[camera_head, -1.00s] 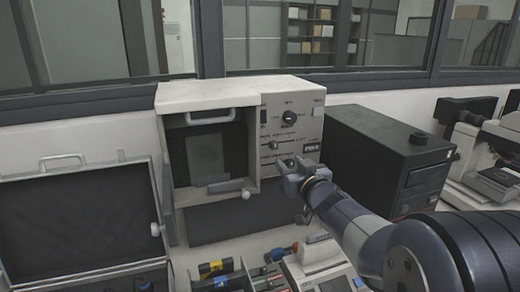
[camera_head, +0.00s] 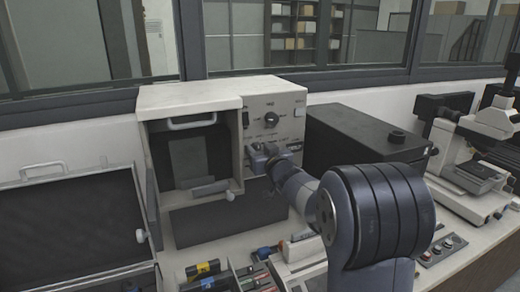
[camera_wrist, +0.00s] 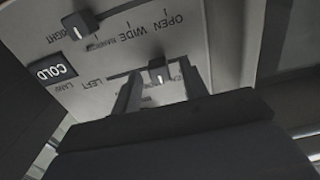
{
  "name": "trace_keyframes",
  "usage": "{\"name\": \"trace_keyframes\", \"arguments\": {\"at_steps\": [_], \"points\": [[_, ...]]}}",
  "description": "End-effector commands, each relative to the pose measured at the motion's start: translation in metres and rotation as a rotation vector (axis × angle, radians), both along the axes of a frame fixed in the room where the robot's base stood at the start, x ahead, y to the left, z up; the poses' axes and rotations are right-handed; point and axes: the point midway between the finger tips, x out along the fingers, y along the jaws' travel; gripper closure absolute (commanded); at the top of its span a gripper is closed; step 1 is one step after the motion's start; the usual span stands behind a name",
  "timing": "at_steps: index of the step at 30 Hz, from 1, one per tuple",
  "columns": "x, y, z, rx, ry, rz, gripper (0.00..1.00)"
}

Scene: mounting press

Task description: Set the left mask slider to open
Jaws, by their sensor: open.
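The mounting press (camera_head: 190,97) is a cream cabinet with a control panel on its right front. In the wrist view, with lettering upside down, the left mask slider knob (camera_wrist: 158,73) is a small dark block with a white mark. It sits between the fingers of my open gripper (camera_wrist: 160,88), which also shows at the panel in the head view (camera_head: 262,158). I cannot tell whether either finger touches the knob. A finger partly hides lettering beside it. The right slider knob (camera_wrist: 78,27) sits farther up and left. In the head view my gripper hides the left knob.
A round dial (camera_head: 271,118) is higher on the panel. A black box (camera_head: 365,137) stands close to the right, a microscope (camera_head: 475,150) beyond it. An open case (camera_head: 75,225) is at left.

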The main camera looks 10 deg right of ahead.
Motion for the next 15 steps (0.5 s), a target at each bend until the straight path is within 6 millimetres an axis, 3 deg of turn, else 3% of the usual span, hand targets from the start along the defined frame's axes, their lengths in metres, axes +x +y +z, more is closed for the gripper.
{"name": "trace_keyframes", "arguments": {"at_steps": [5, 15], "points": [[-0.0001, 0.0, -0.0002, 0.0, 0.0, 0.0, 0.59], [-0.0003, -0.0002, -0.0001, 0.0, 0.0, 0.0, 0.87]]}}
